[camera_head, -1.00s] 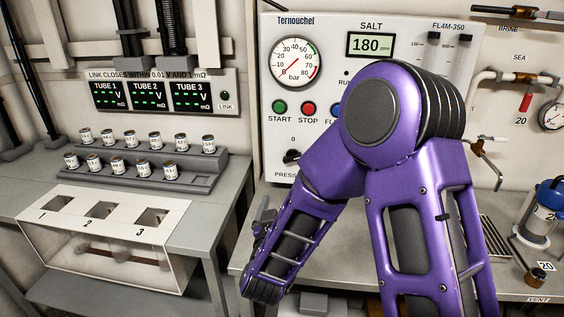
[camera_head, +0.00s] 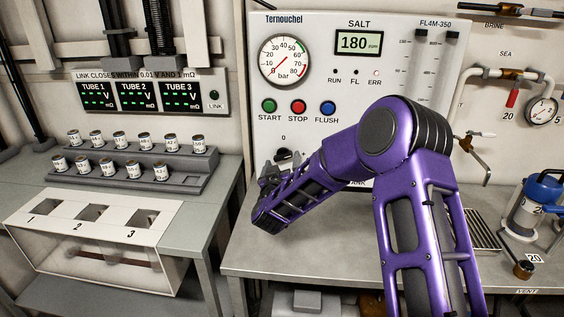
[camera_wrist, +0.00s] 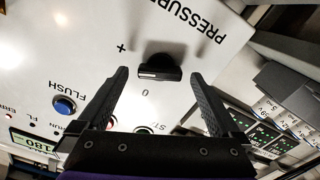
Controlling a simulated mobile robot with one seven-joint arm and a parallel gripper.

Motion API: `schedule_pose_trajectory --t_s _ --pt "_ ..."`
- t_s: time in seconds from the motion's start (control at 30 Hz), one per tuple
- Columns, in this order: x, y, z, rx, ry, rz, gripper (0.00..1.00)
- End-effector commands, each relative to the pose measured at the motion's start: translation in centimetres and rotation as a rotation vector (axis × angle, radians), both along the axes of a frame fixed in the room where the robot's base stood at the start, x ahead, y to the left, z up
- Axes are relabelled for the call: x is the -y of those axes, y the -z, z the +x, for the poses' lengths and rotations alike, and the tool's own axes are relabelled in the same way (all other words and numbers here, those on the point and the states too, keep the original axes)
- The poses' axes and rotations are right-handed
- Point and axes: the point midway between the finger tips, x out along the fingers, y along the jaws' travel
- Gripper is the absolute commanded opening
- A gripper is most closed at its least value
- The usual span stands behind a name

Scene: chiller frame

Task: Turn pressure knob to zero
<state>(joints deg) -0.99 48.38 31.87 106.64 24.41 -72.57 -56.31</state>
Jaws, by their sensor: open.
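The black pressure knob (camera_wrist: 159,67) shows in the wrist view on the white panel, between and ahead of my fingertips. A "0" mark and a "+" are printed near it. In the head view the knob (camera_head: 283,155) is partly hidden by my gripper (camera_head: 272,172), which is at the lower left of the panel. The pressure gauge (camera_head: 286,62) has a red needle pointing to the lower left.
The START (camera_head: 269,106), STOP (camera_head: 298,107) and FLUSH (camera_head: 328,108) buttons sit above the knob. The display (camera_head: 358,43) reads 180. A rack of small cans (camera_head: 120,170) stands on the left bench. The grey bench (camera_head: 300,250) below the panel is mostly clear.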

Motion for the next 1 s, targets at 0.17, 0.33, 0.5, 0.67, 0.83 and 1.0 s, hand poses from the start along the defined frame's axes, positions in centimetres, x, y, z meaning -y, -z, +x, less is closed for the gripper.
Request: schedule_pose_trajectory --t_s 0.17,0.33,0.5,0.67,0.83,1.0 --pt "0.02 0.00 0.70 0.000 0.000 0.000 1.00" --pt "0.03 -0.01 0.71 0.000 0.000 0.000 1.00" --pt "0.04 -0.02 0.69 0.000 0.000 0.000 0.77" --pt "0.05 -0.02 0.69 0.000 0.000 0.000 0.48" --pt "0.06 -0.02 0.68 0.000 0.000 0.000 0.17" --pt "0.05 -0.01 0.68 0.001 0.000 -0.007 0.17"
